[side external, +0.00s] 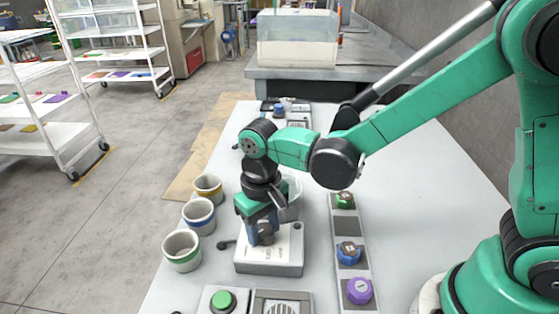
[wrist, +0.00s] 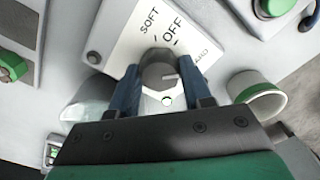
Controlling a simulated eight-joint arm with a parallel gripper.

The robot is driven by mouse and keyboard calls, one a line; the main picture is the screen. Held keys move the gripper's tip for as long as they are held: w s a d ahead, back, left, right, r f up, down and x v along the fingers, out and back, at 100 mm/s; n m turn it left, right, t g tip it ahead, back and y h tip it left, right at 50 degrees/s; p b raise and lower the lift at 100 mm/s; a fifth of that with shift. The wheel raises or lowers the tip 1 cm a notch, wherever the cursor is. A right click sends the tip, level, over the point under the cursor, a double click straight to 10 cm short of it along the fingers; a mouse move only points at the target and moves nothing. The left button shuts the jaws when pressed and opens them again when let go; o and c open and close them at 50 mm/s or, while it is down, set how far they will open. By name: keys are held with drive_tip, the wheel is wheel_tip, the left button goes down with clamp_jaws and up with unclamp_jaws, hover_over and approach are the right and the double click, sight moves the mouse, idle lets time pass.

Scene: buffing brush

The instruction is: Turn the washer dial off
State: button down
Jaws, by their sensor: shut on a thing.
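The washer (side external: 268,262) is a low white box on the table, with a dark lever at its left side. Its grey round dial (wrist: 157,72) sits on a white label panel (wrist: 121,50) marked SOFT, OFF and a partly covered third word at the right. The dial's pale pointer line aims to the right, toward the third word and away from OFF. My gripper (wrist: 159,77) is shut on the dial, one blue finger on each side. In the side view my gripper (side external: 263,232) points down onto the washer's top, and its fingers largely hide the dial.
Three cups with yellow, blue (side external: 199,216) and green (side external: 182,250) bands stand left of the washer. A rail with green, blue and purple knobs (side external: 359,291) lies right. A green button box (side external: 222,301) is in front. A clear container stands behind my gripper.

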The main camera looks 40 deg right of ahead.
drive_tip(key=n, duration=0.4)
drive_tip(key=shift+n, duration=2.2)
drive_tip(key=shift+c, duration=1.9)
unclamp_jaws()
drive_tip(key=shift+r, duration=0.1)
